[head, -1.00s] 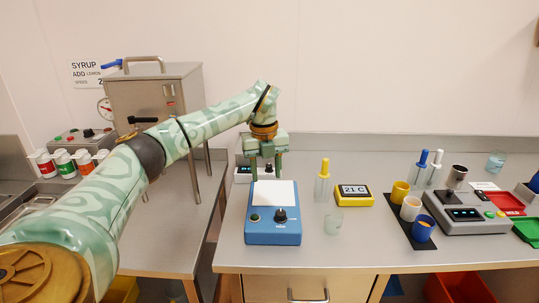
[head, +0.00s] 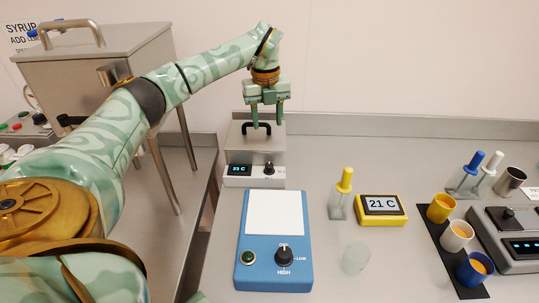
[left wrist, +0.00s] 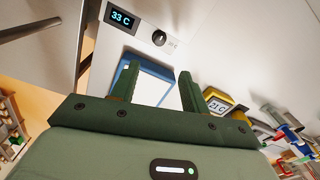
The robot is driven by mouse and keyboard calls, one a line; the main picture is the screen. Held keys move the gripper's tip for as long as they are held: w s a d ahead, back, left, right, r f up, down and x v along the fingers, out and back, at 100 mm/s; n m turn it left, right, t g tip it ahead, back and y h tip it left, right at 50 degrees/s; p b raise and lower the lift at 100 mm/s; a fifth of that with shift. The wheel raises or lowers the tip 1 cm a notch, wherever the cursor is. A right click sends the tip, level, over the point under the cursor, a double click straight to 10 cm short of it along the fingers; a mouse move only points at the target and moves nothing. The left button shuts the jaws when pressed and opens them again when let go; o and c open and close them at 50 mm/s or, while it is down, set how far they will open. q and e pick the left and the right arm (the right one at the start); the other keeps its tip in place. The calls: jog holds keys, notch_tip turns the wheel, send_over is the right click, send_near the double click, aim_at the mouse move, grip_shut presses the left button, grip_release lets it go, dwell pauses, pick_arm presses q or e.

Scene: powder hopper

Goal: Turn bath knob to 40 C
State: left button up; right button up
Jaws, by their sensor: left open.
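The bath (head: 240,146) is a steel box at the back of the bench with a black handle on its lid. Its front panel has a display reading 33 C (head: 239,170) and a black knob (head: 269,169). The knob also shows in the left wrist view (left wrist: 159,38), right of the display. My left gripper (head: 267,125) is open and empty, above and behind the knob, with its fingers pointing down in front of the bath's lid in the picture. I cannot tell whether it touches the lid. My right gripper is not in view.
A blue device (head: 252,272) with a white plate and its own knob stands in front of the bath. A steel hopper (head: 100,75) is at left.

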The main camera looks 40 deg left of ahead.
aim_at(269, 165)
pick_arm(q)
jog(key=f+b, duration=0.1)
jog(key=f, duration=0.4)
jog(key=f+b, duration=0.1)
jog(key=f, duration=0.4)
jog(key=f+b, duration=0.1)
jog(key=f, duration=0.4)
jog(key=shift+d, duration=0.25)
jog(key=shift+f, duration=0.15)
jog(key=shift+c, duration=0.4)
jog(key=c, duration=0.9)
